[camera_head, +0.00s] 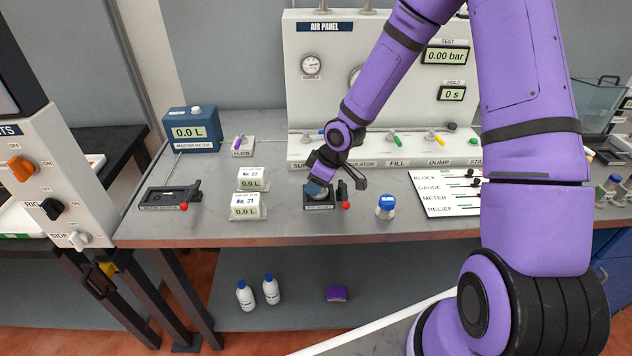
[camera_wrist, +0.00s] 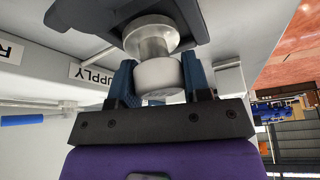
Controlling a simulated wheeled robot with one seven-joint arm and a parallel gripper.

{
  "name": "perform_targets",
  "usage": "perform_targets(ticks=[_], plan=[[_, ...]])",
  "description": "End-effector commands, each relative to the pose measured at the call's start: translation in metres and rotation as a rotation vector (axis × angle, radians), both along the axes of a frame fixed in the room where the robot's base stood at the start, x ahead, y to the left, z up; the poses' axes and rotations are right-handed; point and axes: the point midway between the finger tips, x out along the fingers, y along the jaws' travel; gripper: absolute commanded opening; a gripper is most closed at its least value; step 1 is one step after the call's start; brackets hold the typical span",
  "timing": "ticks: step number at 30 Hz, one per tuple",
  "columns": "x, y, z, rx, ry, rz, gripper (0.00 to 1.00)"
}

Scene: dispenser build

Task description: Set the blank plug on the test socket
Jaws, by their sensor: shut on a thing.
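My gripper (camera_head: 318,190) points down at the test socket (camera_head: 325,207), a dark block with a red-knobbed lever on the bench. In the wrist view my gripper (camera_wrist: 158,68) has its two blue fingers shut on the blank plug (camera_wrist: 158,77), a pale round end with a shiny metal body and flange. The plug's metal end is at the dark socket block (camera_wrist: 185,18). I cannot tell whether it is fully seated or just above. In the head view the fingers mostly hide the plug.
The air panel (camera_head: 300,75) rises behind the socket, with coloured valves along its base. A blue-topped part (camera_head: 385,207) stands to the right, beside a white label board (camera_head: 440,205).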

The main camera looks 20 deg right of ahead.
Motion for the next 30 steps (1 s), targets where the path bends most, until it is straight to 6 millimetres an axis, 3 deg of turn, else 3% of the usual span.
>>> perform_targets(ticks=[30], plan=[[-0.0038, 0.0026, 0.0001, 0.0, 0.0, 0.0, 0.14]])
